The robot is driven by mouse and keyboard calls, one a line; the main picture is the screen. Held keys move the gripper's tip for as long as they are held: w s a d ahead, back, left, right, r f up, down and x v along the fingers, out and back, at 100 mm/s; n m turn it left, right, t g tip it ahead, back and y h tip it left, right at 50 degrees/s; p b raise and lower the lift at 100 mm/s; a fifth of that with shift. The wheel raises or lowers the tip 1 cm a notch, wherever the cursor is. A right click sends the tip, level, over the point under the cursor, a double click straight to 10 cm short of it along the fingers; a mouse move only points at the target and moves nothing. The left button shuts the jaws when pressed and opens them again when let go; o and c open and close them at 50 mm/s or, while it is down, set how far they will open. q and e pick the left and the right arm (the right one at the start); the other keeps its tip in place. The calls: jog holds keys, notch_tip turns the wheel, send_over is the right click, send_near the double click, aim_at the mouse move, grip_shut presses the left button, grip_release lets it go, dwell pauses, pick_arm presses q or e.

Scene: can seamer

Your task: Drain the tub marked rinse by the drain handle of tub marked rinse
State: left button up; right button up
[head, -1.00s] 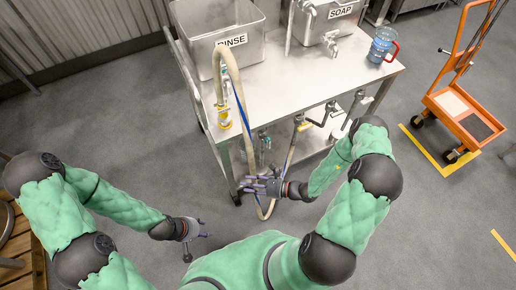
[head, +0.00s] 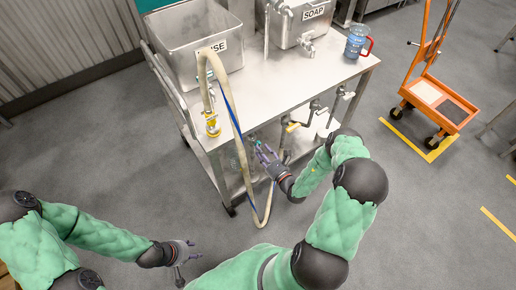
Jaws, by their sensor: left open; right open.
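The steel tub marked RINSE (head: 180,62) stands on the left of the steel table, partly behind a looped beige hose (head: 232,112). Below the table's front edge are dark pipes, one with a yellow handle (head: 293,127) and another further right (head: 345,94). I cannot tell for certain which handle belongs to the rinse tub. My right gripper (head: 265,150) is open and empty, pointing up toward the underside of the table, just left of the yellow handle and apart from it. My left gripper (head: 190,255) is open and empty, low over the floor at the lower left.
The steel table (head: 275,88) has a lower shelf. The hose hangs down in front of it, close to my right gripper. The tub marked SOAP (head: 285,30) and a blue jug with a red handle (head: 356,42) stand on top. An orange cart (head: 437,100) is at right.

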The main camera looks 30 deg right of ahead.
jog(key=shift+w+a+b, duration=0.15)
jog(key=shift+w+b, duration=0.15)
jog(key=shift+w, duration=1.4)
grip_shut()
